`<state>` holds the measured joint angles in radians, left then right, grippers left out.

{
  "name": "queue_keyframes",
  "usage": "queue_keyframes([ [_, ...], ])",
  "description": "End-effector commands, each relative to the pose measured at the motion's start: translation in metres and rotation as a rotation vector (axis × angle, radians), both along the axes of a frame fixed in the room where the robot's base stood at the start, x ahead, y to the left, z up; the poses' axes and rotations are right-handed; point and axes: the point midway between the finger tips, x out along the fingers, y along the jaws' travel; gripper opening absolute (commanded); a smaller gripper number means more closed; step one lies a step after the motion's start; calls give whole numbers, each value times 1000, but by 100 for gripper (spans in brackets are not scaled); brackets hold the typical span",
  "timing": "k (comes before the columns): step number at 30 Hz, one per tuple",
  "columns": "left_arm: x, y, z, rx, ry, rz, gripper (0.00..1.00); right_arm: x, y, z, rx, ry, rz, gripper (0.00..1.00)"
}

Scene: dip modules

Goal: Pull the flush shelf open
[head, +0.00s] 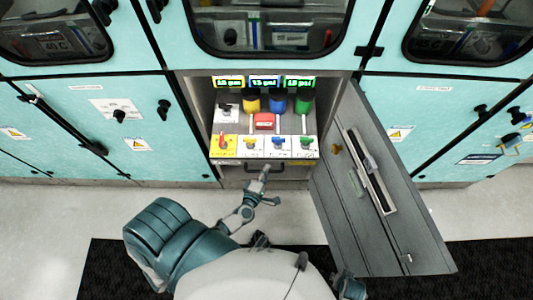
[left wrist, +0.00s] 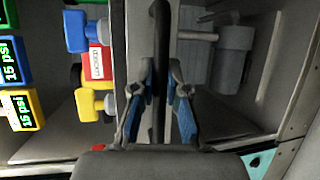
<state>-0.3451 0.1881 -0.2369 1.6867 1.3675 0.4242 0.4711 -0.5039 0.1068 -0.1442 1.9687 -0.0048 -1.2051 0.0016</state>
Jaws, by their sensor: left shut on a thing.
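The flush shelf (head: 291,127) sits in the cabinet opening in the head view, with red, yellow, blue and green valves along its front. How far out it stands is hard to tell. Its dark bar handle (head: 291,166) runs below the front edge. My left gripper (head: 264,174) is at the middle of this handle. In the left wrist view the two blue-padded fingers of my left gripper (left wrist: 160,85) lie on both sides of the dark handle (left wrist: 161,25), shut on it.
A grey cabinet door (head: 350,215) hangs open on the right, close beside the shelf. Teal cabinet panels (head: 80,125) stand on the left. Lit pressure displays (head: 263,81) are above the valves.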

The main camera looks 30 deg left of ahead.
Motion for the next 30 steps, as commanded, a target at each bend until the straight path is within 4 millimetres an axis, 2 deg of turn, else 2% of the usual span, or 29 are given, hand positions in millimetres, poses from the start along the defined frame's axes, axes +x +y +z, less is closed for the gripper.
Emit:
queue_keyframes([
  [1, -17, -3, -4, 3, 10, 10, 0, 0, 0, -1, 0, 1, 0, 40],
  [6, -56, -26, -5, 4, 12, 9, 0, -1, 0, -4, 0, 2, 0, 40],
  [15, -112, -60, -6, 4, 12, 8, 0, 1, -1, -2, 2, 1, 0, 40],
  [21, -132, -72, -6, 4, 12, 10, 0, 3, 0, 1, 3, -5, -1, 40],
  [30, -143, -77, -6, 4, 13, 11, 0, 2, 0, 2, 2, -2, -1, 40],
])
